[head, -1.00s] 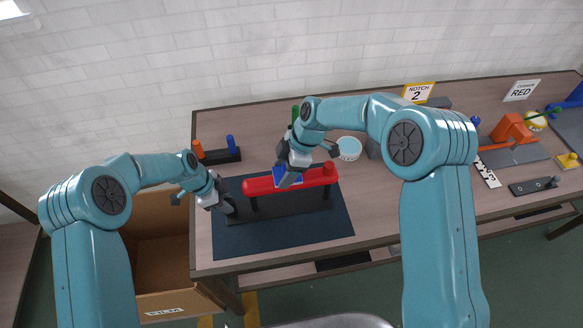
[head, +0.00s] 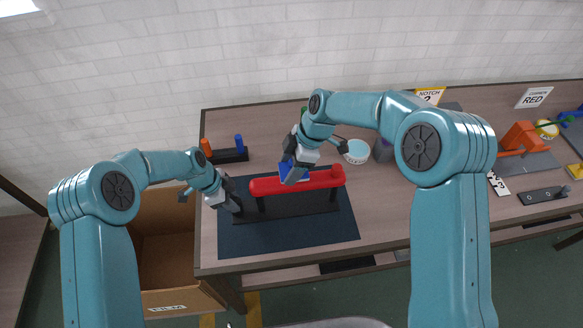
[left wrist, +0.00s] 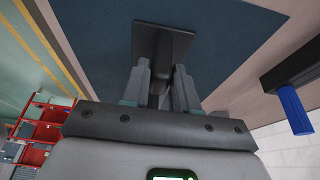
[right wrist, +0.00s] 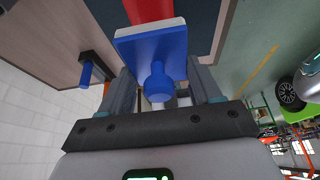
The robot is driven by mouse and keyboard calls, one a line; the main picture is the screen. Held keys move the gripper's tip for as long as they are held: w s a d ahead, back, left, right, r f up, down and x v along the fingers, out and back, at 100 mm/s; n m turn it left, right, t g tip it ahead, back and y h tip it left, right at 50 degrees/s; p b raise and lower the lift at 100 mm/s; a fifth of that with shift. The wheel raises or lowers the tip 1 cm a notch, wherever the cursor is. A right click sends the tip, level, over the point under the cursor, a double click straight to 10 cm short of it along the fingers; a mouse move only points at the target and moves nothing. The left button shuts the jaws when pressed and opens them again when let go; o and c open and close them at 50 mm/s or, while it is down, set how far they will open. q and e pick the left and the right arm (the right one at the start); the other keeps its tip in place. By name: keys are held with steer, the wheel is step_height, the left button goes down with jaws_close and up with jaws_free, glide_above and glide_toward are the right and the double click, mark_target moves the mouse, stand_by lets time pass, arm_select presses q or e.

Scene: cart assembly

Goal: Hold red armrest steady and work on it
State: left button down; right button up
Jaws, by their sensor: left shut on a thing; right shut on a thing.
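The red armrest (head: 318,179) lies lengthwise on a black stand (head: 300,206) over a dark blue mat (head: 285,237). My left gripper (head: 232,204) is at the stand's left end. In the left wrist view its fingers (left wrist: 161,85) are shut on a dark upright part of the stand (left wrist: 165,45). My right gripper (head: 292,174) is over the armrest's middle, shut on a blue flat tool with a round knob (right wrist: 155,45). The tool's plate is at the red armrest (right wrist: 148,10); whether they touch is unclear.
A black rack (head: 228,155) with an orange and a blue peg stands behind the mat. A white-blue round container (head: 356,151) is behind the armrest. An open cardboard box (head: 170,302) sits below the table's left edge. An orange part (head: 522,138) stands far right.

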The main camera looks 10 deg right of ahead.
arm_select(q)
steer(key=c, duration=0.8)
jaws_free()
